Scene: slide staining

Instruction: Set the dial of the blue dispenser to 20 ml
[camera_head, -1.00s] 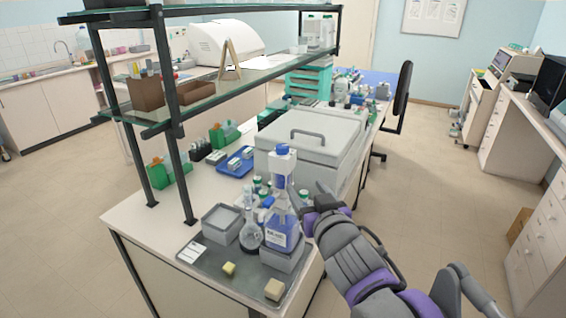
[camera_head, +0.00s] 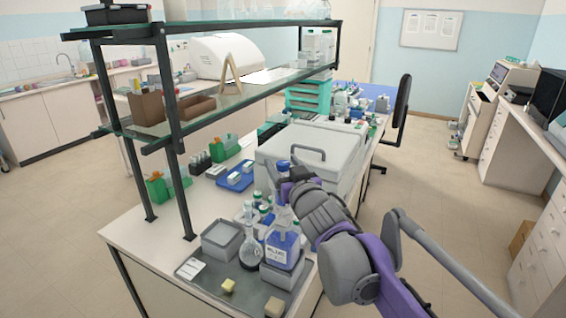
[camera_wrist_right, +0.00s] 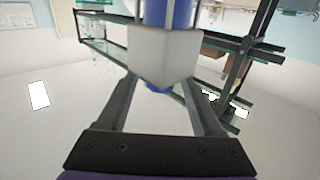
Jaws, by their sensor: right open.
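The blue dispenser (camera_head: 283,250) is a blue-filled, labelled bottle standing on a grey block. Its white head with a blue top (camera_head: 283,165) rises above it, partly hidden by my right gripper. My right gripper (camera_head: 285,180) reaches in from the right at head height. In the right wrist view, which looks upside down, the white dispenser head (camera_wrist_right: 163,52) lies between or just beyond the open fingers (camera_wrist_right: 158,86), with blue parts above and below it. I cannot tell whether the fingers touch it. The dial's marks cannot be read. My left gripper is not in view.
A grey tray (camera_head: 190,290) under the dispenser also carries a glass flask (camera_head: 251,252), a grey container (camera_head: 222,240) and yellowish blocks. A large grey lidded box (camera_head: 310,150) stands behind. A shelf post (camera_head: 180,190) rises at the left.

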